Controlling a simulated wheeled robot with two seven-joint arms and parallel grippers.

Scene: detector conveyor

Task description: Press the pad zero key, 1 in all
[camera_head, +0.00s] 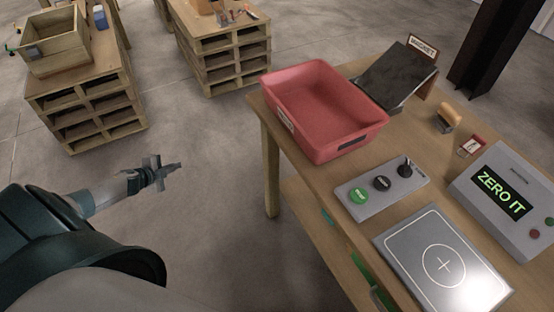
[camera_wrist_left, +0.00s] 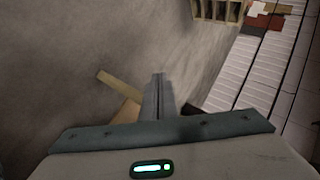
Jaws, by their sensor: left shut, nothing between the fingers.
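A grey key panel (camera_head: 408,187) lies on the wooden table, with a green round button (camera_head: 359,195), a black round button (camera_head: 382,183) and a black knob or lever (camera_head: 405,168). Their labels are too small to read, so I cannot tell which is the pad zero key. A grey pad (camera_head: 413,262) with a white circle and cross lies in front of it. A display box (camera_head: 501,194) reads "ZERO IT" and has a small red and a small green button. My left gripper (camera_head: 170,169) is shut and empty, over the floor left of the table; its fingers also show in the wrist view (camera_wrist_left: 158,96).
A red bin (camera_head: 322,105) stands on the table behind the panel, with a dark sloped plate (camera_head: 397,75) beside it by a "MAGNET" sign. A stamp-like tool (camera_head: 447,119) and a small red card (camera_head: 471,146) lie behind the display box. Pallet stacks stand farther back.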

